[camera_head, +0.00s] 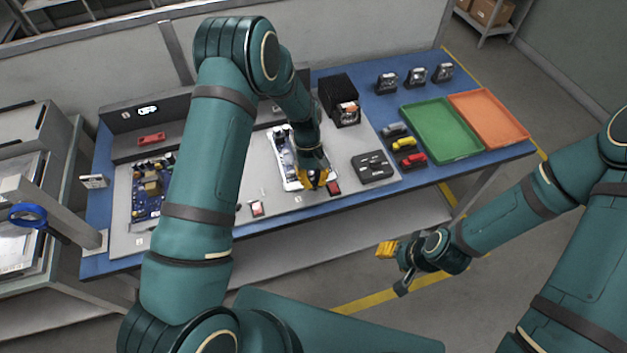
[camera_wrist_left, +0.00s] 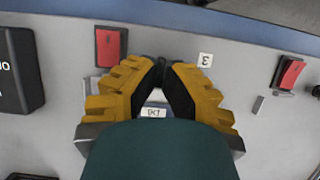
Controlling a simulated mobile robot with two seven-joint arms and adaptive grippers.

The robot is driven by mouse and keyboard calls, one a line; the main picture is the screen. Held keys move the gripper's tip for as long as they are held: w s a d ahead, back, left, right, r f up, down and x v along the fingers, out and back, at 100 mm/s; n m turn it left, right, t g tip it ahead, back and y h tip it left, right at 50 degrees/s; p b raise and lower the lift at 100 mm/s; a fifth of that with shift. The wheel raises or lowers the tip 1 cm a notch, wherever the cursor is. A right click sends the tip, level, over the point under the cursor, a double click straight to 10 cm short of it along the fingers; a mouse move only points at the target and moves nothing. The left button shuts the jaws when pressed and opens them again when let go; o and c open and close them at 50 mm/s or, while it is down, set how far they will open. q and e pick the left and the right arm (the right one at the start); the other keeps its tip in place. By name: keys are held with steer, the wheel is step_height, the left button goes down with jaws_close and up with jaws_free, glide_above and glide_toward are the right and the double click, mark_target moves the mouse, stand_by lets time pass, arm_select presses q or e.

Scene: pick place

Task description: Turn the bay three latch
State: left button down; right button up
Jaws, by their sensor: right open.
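My left gripper (camera_head: 313,179) is down at the front edge of the grey bench panel (camera_head: 345,207), beside a red rocker switch (camera_head: 334,188). In the left wrist view its yellow fingers (camera_wrist_left: 160,75) lean together at their dark tips, next to the upside-down label 3 (camera_wrist_left: 205,60). The bay three latch is hidden at or under the fingertips, and I cannot tell if it is gripped. The red switch (camera_wrist_left: 111,46) is left of the fingers there. My right gripper (camera_head: 392,268) is open and empty, off the bench in front.
A white tray (camera_head: 280,158) with parts lies just behind my left gripper. A black box (camera_head: 372,166) is to its right. Further right are toy cars (camera_head: 404,144), a green tray (camera_head: 441,130) and an orange tray (camera_head: 489,117). A blue circuit board (camera_head: 150,190) is at left.

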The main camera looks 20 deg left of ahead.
arm_select(q)
steer(key=c, duration=1.1)
jaws_free()
steer(key=v, duration=1.2)
steer(key=shift+f, duration=0.1)
